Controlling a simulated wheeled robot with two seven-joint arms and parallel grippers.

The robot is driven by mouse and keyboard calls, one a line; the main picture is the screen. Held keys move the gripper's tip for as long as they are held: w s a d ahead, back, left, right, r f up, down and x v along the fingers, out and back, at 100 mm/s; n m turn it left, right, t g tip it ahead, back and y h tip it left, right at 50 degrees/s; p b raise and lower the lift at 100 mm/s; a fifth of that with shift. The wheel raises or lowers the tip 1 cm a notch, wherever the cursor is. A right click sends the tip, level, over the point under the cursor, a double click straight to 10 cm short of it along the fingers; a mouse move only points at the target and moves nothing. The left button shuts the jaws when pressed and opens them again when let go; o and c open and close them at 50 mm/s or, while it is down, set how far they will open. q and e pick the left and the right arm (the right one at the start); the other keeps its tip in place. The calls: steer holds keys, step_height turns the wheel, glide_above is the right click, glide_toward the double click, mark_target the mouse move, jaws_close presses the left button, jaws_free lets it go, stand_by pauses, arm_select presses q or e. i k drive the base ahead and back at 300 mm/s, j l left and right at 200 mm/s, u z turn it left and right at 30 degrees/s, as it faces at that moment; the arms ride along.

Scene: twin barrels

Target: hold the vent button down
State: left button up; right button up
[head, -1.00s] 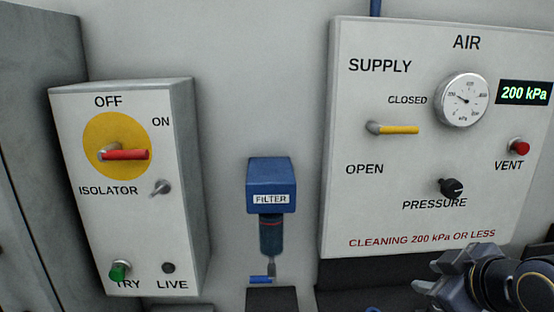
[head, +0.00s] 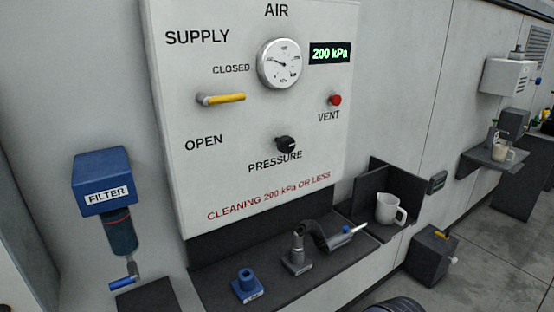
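The red vent button (head: 335,100) sits on the right side of the white air panel (head: 170,150), above the word VENT. Nothing touches it. The green display (head: 330,53) above it reads 200 kPa. The round gauge (head: 280,63) is left of the display. The yellow supply handle (head: 222,99) lies level, pointing right, between CLOSED and OPEN. The black pressure knob (head: 285,144) is below and left of the button. Neither gripper shows; only a dark rounded part, which seems to be my arm, shows at the bottom edge.
A blue filter (head: 105,182) hangs at the left. A white jug (head: 389,209) stands in a dark bay to the right. The space before the button is clear.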

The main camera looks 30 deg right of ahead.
mark_target(336, 99)
steer(key=l+z, duration=0.1)
steer(key=z, duration=0.4)
steer(key=i+z, duration=0.1)
steer(key=z, duration=0.35)
steer(key=l+z, duration=0.15)
steer(key=z, duration=0.35)
steer(key=i+j, duration=0.05)
